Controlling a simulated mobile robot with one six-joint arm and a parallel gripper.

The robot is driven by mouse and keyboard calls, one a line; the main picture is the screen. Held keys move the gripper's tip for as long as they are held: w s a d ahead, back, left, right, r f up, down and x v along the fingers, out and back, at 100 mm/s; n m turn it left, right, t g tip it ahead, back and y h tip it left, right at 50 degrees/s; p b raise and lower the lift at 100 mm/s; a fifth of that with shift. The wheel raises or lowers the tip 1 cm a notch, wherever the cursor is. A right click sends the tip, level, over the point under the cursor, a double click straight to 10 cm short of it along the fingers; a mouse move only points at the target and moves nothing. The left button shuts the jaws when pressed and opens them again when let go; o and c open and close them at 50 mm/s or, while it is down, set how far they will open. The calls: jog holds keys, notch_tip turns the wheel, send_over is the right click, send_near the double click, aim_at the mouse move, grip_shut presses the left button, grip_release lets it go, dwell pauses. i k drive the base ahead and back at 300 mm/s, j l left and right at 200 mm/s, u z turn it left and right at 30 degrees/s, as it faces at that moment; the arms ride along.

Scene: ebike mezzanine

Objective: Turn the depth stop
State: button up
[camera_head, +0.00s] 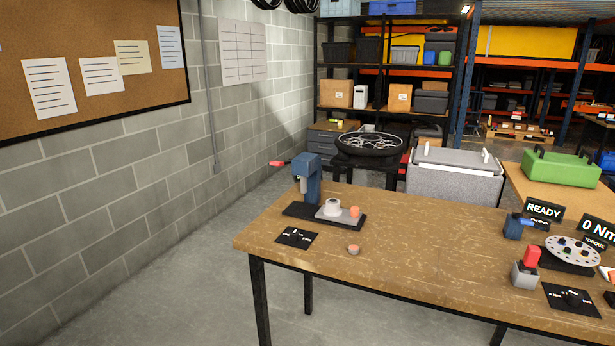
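A blue press-like device (307,177) with a red-tipped lever (278,164) stands on a black base at the left end of the wooden workbench (400,256). A white round part (328,208) and a small orange piece (354,211) sit at its foot. Neither plate carries a readable name, so I cannot tell which one is the depth stop. My gripper is not in view.
A red-handled tool in a block (525,267), a white disc (573,250) and a READY sign (543,210) stand at the right. The bench middle is clear. Open floor (180,285) lies left.

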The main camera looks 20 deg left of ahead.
aim_at(294, 234)
jog(key=k+j, duration=0.1)
jog(key=j, duration=1.2)
jog(key=k+j, duration=0.15)
jog(key=j, duration=0.5)
jog(key=k+j, duration=0.1)
jog(key=j, duration=1.2)
jog(key=i+l, duration=0.2)
jog(key=i, duration=0.15)
jog(key=i+l, duration=0.2)
jog(key=i, duration=0.15)
jog(key=i+l, duration=0.15)
jog(key=i, duration=0.2)
